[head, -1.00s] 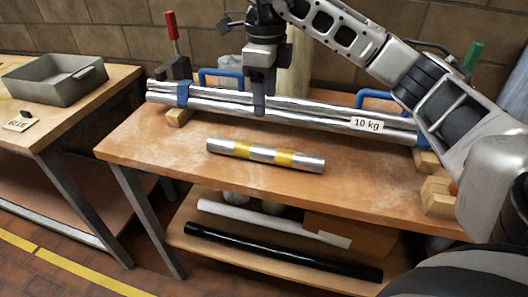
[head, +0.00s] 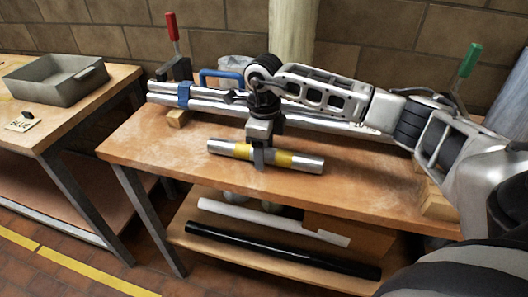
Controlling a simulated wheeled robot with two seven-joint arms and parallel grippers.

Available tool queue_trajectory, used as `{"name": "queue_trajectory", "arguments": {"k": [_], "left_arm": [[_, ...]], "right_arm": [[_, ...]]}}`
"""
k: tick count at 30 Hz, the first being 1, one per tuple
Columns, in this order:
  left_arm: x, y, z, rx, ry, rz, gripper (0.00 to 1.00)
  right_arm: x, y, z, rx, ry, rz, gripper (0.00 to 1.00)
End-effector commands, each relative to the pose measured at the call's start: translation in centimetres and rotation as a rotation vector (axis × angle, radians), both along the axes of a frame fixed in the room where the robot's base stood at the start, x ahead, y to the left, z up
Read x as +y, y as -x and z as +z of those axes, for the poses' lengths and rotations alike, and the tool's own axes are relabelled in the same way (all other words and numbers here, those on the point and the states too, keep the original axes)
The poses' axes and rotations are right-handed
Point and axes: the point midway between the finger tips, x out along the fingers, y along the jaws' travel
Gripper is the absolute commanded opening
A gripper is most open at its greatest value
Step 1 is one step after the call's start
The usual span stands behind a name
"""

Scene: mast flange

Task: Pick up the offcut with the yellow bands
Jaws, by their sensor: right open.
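The offcut (head: 308,163) is a short silver tube with two yellow bands. It lies on the wooden bench top (head: 150,150), near its front edge. My right gripper (head: 259,160) points down at the middle of the offcut, between the two yellow bands. Its near finger hides part of the tube there, and the far finger is hidden. The jaws are open, and I cannot tell whether they touch the tube. My left gripper is not in view.
Long silver tubes (head: 215,97) with a blue strap lie on wooden blocks behind the offcut. A red-handled clamp (head: 173,40) and a green-handled clamp (head: 470,60) stand at the back. A grey tray (head: 55,80) sits on the left table. White and black tubes (head: 280,250) lie on the lower shelf.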

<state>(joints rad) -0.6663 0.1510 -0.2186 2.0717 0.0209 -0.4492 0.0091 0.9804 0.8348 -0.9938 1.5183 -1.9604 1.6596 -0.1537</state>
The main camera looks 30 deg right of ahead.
Motion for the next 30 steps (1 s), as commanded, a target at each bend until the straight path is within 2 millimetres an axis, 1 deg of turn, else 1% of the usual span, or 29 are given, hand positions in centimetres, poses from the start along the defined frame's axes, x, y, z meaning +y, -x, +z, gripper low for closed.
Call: {"name": "queue_trajectory", "arguments": {"k": [3, 8, 9, 11, 12, 14, 15, 25, 30], "left_arm": [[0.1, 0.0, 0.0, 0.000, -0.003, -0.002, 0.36], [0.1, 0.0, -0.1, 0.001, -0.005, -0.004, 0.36], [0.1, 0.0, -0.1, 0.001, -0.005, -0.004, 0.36], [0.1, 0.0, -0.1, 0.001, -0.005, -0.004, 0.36], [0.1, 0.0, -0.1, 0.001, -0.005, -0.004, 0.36], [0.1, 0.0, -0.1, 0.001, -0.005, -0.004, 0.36], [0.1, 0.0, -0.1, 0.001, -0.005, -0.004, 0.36], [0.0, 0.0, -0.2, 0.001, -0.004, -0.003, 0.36], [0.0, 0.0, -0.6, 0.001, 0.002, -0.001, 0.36]], "right_arm": [[0.0, 0.0, -0.6, 0.000, 0.000, 0.000, 0.60], [0.0, 0.0, -0.6, -0.001, 0.001, 0.001, 0.60], [0.0, 0.0, -0.6, -0.001, 0.001, 0.001, 0.57], [0.0, 0.0, -0.6, -0.001, 0.000, 0.001, 0.41], [0.0, 0.0, -0.6, -0.001, 0.000, 0.000, 0.29], [0.0, 0.0, -0.6, -0.001, 0.000, 0.000, 0.13], [0.0, 0.0, -0.6, -0.001, 0.000, 0.000, 0.07], [0.0, -0.1, -0.3, -0.004, 0.000, 0.000, 0.07], [0.0, -0.1, 1.1, -0.006, 0.000, 0.000, 0.07]]}}
